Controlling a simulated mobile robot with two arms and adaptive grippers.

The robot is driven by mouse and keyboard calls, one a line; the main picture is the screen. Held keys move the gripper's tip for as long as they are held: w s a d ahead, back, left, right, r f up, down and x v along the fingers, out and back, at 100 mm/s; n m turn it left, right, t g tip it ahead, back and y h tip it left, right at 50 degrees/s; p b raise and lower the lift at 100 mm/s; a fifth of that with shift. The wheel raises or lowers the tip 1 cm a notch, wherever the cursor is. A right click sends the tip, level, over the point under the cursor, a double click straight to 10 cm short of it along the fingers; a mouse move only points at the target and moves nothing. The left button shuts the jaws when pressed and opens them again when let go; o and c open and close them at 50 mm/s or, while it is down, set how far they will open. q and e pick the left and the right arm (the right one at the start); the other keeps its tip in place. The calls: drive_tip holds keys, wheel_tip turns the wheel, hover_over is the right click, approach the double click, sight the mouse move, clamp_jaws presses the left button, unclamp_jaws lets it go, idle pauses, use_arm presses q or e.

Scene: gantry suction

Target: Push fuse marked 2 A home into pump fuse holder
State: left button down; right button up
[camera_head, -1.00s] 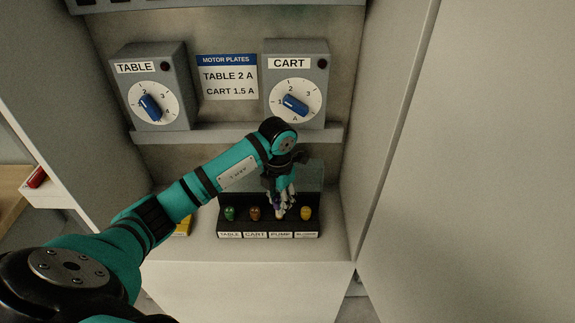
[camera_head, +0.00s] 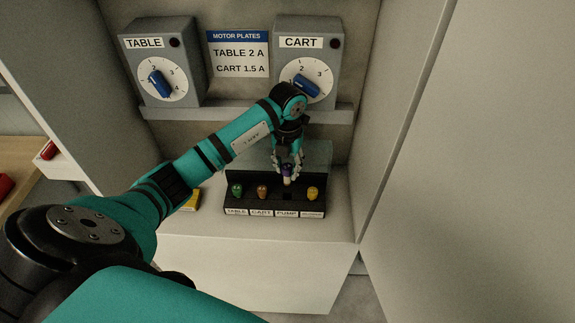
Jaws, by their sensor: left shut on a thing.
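The fuse block (camera_head: 274,206) is a dark strip with labels TABLE, CART, PUMP and a small fourth one at its front. The pump holder (camera_head: 287,195) is third from the left and looks like a dark, empty slot. The fuse is roughly upright and looks apart from the slot. Its marking cannot be read. My right gripper is not in view.
Green (camera_head: 237,190), brown (camera_head: 262,192) and yellow (camera_head: 312,193) fuses stand in the other holders. A yellow thing (camera_head: 190,202) lies left of the block, partly behind my arm. TABLE (camera_head: 163,62) and CART (camera_head: 309,60) dial boxes sit on the ledge above. Cabinet walls flank both sides.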

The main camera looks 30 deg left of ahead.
sight(287, 183)
use_arm(q)
drive_tip(key=shift+f+b, duration=1.45)
drive_tip(key=shift+f, duration=1.15)
drive_tip(key=shift+f+b, duration=1)
drive_tip(key=shift+b, duration=0.05)
drive_tip(key=shift+r, duration=0.1)
drive_tip(key=shift+r, duration=0.1)
